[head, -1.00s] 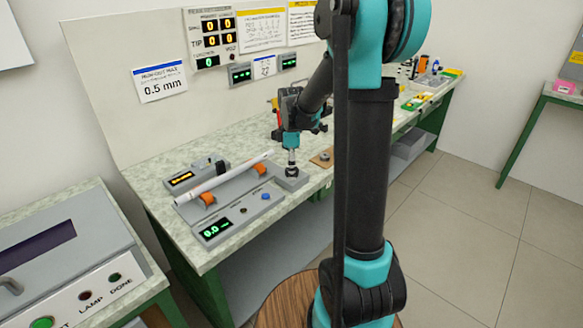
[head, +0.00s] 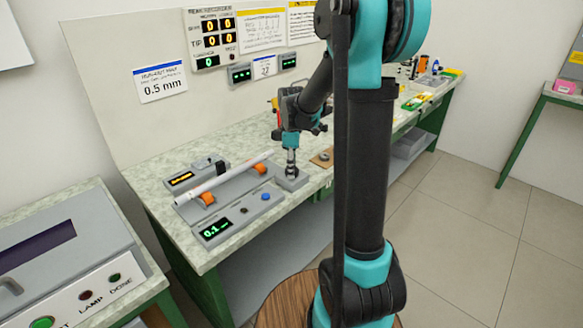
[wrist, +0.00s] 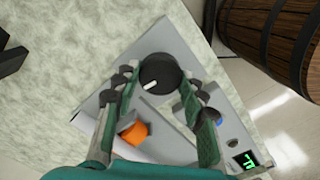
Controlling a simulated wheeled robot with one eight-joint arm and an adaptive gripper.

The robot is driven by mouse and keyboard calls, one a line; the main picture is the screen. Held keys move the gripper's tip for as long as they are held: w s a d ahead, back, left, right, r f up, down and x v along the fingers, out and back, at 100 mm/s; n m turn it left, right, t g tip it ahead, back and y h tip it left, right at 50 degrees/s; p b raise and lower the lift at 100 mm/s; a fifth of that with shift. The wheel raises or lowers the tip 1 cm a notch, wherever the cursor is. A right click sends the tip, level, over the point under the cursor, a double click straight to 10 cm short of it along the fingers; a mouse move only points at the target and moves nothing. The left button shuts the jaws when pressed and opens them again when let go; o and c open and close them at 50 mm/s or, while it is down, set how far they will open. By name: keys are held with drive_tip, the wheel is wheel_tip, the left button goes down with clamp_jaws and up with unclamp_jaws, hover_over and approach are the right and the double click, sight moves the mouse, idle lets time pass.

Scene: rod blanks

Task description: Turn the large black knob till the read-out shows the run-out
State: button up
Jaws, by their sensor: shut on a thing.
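The large black knob (wrist: 160,74) with a white pointer mark sits on a grey block at the end of the run-out fixture (head: 236,213). My gripper (wrist: 163,80) points down over it, its two fingers on either side of the knob and shut on it. In the head view my gripper (head: 291,168) stands upright over the knob, which it mostly hides. The green read-out (head: 216,229) on the fixture's front shows about 0.1, its last characters blurred. A pale rod (head: 222,179) lies across two orange rollers (head: 207,198).
A blue button (head: 266,197) and a dark button sit on the fixture's front panel. A wall sign (head: 160,82) reads 0.5 mm. A grey machine (head: 75,245) with lamps stands at left. Trays and small parts lie farther along the bench.

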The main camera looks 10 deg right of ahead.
drive_tip(key=m, duration=0.6)
drive_tip(key=shift+m, duration=0.4)
drive_tip(key=m, duration=1.2)
drive_tip(key=shift+m, duration=0.4)
drive_tip(key=m, duration=0.5)
drive_tip(key=shift+d+m, duration=0.1)
drive_tip(key=shift+m, duration=0.2)
drive_tip(key=o, duration=1.2)
drive_tip(key=shift+c, duration=0.2)
